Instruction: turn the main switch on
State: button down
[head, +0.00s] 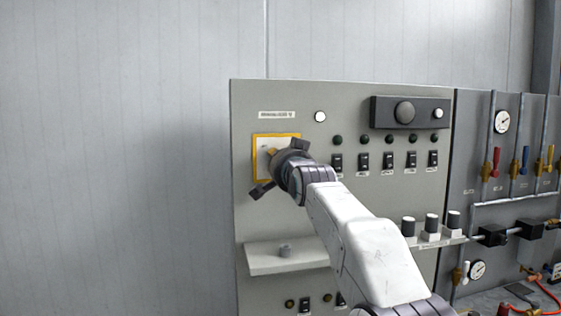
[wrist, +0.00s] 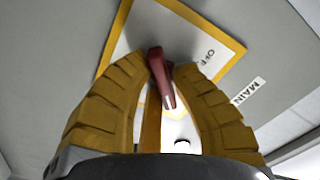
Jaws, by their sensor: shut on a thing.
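The main switch has a red handle (wrist: 161,80) on a white plate with a yellow border, marked OFF in the wrist view. My gripper (wrist: 160,68) has its two yellow fingers shut on the red handle, one on each side. In the head view the switch plate (head: 259,143) is at the upper left of the grey control panel (head: 340,215). My gripper (head: 270,160) is in front of it and hides the handle there. A label reading MAIN (wrist: 245,92) shows beside the plate in the wrist view.
A row of small black switches (head: 388,162) with green lamps lies to the right of the main switch. A light shelf (head: 285,257) juts out below it. Gauges and coloured valves (head: 495,160) are on the panel at far right. The wall at left is bare.

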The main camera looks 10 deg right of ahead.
dwell(0.3)
jog(key=c, duration=1.1)
grip_release()
jog(key=shift+w, duration=0.1)
jog(key=shift+s, duration=6.05)
